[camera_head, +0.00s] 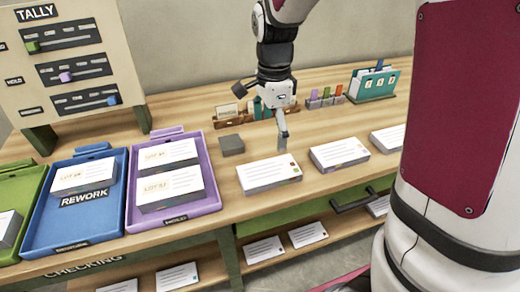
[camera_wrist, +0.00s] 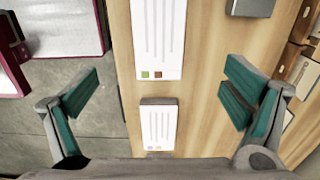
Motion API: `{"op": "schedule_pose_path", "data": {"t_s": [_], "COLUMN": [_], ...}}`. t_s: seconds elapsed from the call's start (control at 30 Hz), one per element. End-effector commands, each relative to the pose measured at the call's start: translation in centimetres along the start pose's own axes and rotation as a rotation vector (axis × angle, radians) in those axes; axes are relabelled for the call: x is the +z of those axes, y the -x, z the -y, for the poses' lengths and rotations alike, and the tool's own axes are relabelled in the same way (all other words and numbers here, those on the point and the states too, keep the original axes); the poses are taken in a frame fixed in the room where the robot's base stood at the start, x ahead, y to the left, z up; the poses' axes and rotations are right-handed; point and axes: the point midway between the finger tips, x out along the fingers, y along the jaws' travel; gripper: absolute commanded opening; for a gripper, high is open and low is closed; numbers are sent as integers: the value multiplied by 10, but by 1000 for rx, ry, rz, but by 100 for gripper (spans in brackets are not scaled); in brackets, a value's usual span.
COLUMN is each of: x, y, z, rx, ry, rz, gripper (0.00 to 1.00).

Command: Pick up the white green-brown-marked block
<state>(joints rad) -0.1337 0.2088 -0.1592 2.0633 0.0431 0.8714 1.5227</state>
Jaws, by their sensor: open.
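The white block with a green and a brown square mark (camera_wrist: 157,38) lies flat in the upper middle of the wrist view, its far end cut off. In the head view it appears to be the white block (camera_head: 268,173) on the tabletop, with small marks at its right end. My gripper (camera_head: 282,130) is above the table, just behind this block in the head view. In the wrist view my gripper (camera_wrist: 162,88) is open and empty, its green-padded fingers wide apart on either side, with the marked end of the block between them in the picture.
Another white block (camera_head: 340,153) lies to the right. A small grey block (camera_head: 231,145) lies left of my gripper. A purple tray (camera_head: 205,207) and blue tray (camera_head: 45,234) stand left. A wooden holder (camera_head: 229,121) and teal file rack (camera_head: 374,85) stand behind.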

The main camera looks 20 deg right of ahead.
Motion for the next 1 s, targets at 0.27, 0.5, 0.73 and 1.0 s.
{"op": "schedule_pose_path", "data": {"t_s": [0.27,0.5,0.73,1.0], "x": [-1,0,1,3], "y": [-50,-79,-98,-130], "z": [-2,-1,-2,-2], "rx": [6,3,4,2], "ry": [-1,2,1,1], "rz": [-1,0,0,0], "gripper": [94,94,94,94]}}
